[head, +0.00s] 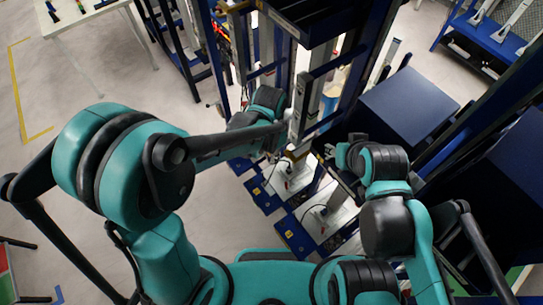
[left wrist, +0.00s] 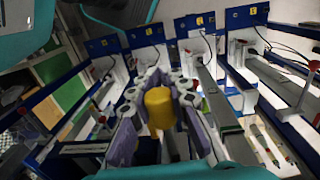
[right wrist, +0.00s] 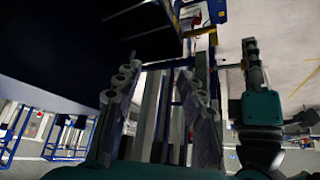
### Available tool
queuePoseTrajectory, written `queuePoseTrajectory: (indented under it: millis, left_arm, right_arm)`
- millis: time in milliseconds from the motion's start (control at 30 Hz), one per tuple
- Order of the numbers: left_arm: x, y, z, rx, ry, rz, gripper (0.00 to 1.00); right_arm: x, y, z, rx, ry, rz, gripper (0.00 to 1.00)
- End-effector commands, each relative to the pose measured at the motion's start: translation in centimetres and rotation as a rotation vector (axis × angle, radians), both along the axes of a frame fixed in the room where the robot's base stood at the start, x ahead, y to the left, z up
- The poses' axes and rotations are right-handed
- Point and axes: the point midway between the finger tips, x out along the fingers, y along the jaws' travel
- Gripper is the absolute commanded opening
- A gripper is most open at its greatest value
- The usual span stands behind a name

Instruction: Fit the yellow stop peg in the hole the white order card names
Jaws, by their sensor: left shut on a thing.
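A yellow peg (left wrist: 160,108) sits between the fingers of my left gripper (left wrist: 158,80) in the left wrist view. The gripper is shut on it, with the peg's rounded end toward the camera. In the head view my left arm reaches to the tall frame, and its gripper and the peg are mostly hidden there. My right gripper (right wrist: 160,95) is open and empty in the right wrist view, its two fingers well apart. In the head view it shows by the frame's right side. I cannot make out a white order card or a peg hole.
Tall blue and grey uprights (head: 300,95) stand close to both grippers. White panels with blue bases (head: 327,218) and cables lie below them. A dark blue box (head: 408,105) stands right. A white table (head: 85,15) is at the far left. Floor is clear at left.

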Motion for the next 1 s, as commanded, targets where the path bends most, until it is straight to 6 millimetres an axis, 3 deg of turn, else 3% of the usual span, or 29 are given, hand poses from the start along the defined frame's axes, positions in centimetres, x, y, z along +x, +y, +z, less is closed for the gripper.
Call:
queuePoseTrajectory:
  millis: [1000]
  left_arm:
    - [1.1,-1.5,0.0,0.000,0.000,0.000,0.00]
  right_arm:
    - [0.0,0.0,-0.5,0.000,0.000,0.000,0.40]
